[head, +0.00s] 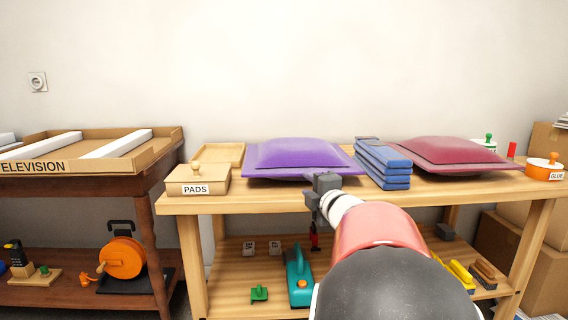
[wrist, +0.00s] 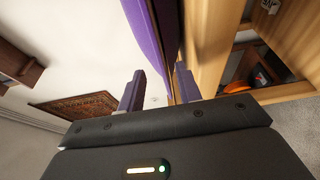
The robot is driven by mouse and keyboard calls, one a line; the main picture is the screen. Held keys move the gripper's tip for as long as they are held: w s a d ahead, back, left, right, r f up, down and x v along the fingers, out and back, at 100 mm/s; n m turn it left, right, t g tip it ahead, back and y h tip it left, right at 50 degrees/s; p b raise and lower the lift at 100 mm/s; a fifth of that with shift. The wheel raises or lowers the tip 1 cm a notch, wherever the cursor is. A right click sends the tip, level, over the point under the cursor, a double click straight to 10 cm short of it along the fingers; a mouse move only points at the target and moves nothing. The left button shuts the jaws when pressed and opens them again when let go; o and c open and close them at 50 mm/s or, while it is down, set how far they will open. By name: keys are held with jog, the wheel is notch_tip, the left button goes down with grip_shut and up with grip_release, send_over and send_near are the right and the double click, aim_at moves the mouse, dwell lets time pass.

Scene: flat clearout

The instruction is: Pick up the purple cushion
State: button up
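The purple cushion (head: 300,158) lies flat on the wooden table's top, between a labelled box and a stack of blue items. My gripper (head: 325,182) is at the cushion's front edge, near its right corner, and covers a little of it. In the wrist view the cushion's edge (wrist: 148,35) stands as a purple band beyond the fingers. My gripper's two fingers (wrist: 159,75) are apart there, with the band running down toward the gap between them. I cannot tell whether either finger touches the cushion.
The "PADS" box (head: 198,180) is left of the cushion; the folded blue stack (head: 384,165) is close on its right. A dark red cushion (head: 450,154) lies further right. The table's front edge (head: 250,202) is just below my gripper. A lower shelf holds several small items.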

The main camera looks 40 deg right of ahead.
aim_at(293, 174)
jog(key=x, duration=0.4)
jog(key=a+x, duration=0.1)
jog(key=x, duration=0.2)
jog(key=shift+w+r, duration=0.1)
grip_shut()
jog(key=shift+r, duration=0.1)
